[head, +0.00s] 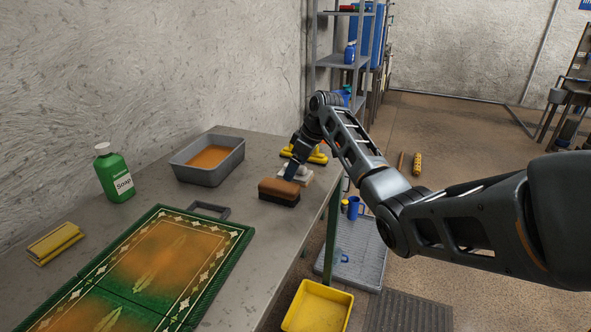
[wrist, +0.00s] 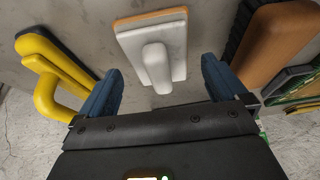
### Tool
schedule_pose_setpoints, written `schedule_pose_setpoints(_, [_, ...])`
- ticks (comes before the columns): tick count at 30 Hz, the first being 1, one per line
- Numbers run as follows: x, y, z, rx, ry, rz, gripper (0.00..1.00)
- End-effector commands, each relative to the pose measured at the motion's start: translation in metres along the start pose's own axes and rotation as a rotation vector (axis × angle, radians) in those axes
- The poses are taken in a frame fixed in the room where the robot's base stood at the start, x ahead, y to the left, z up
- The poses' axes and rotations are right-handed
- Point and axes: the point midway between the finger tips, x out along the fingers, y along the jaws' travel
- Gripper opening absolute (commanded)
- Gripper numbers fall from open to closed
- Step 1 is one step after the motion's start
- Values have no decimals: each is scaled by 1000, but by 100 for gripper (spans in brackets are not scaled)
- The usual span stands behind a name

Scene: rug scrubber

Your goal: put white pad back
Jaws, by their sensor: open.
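The white pad (wrist: 155,40) lies on the table, a flat white block with a raised white handle on top and an orange edge. In the head view the white pad (head: 298,174) is partly hidden behind the brown brush and my gripper. My gripper (head: 292,172) is over it, pointing down. In the wrist view my gripper (wrist: 160,90) is open, with its blue fingers spread to either side of the handle's near end. Nothing is held. I cannot tell whether the fingers touch the pad.
A brown brush (head: 279,191) stands close in front of the pad, and a yellow-handled tool (head: 306,154) behind it. A grey tray (head: 208,160) with brown liquid, a soap bottle (head: 113,174), a yellow sponge (head: 55,243) and a green rug (head: 150,268) share the table (head: 255,243).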

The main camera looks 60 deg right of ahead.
Motion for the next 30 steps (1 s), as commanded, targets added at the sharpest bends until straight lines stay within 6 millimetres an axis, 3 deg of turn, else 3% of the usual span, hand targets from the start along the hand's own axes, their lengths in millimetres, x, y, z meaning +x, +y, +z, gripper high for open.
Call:
schedule_pose_setpoints(9, [-66, 1, 0, 1, 3, 4, 99])
schedule_pose_setpoints(15, [-93, 1, 0, 0, 2, 2, 99])
schedule_pose_setpoints(21, [-103, 1, 0, 1, 1, 1, 99])
schedule_pose_setpoints(30, [-104, 0, 0, 1, 1, 1, 99])
